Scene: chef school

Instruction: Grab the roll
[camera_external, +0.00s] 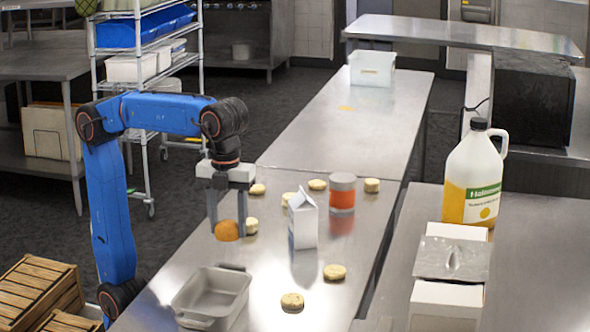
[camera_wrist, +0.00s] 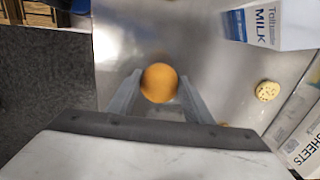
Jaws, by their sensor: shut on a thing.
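The roll is a round, orange-brown bun (camera_external: 227,230). My gripper (camera_external: 227,226) points down over the near steel table and is shut on the roll. The roll sits between the two fingertips; I cannot tell for sure whether it is clear of the tabletop. In the wrist view the roll (camera_wrist: 159,83) shows between the grey fingers, with bare steel table around it.
A white milk carton (camera_external: 303,222) stands right of my gripper, with an orange-labelled can (camera_external: 342,194) behind it. Several pale biscuits (camera_external: 335,272) lie about. A grey baking pan (camera_external: 213,297) is at the front. A large jug (camera_external: 475,178) stands on the right counter.

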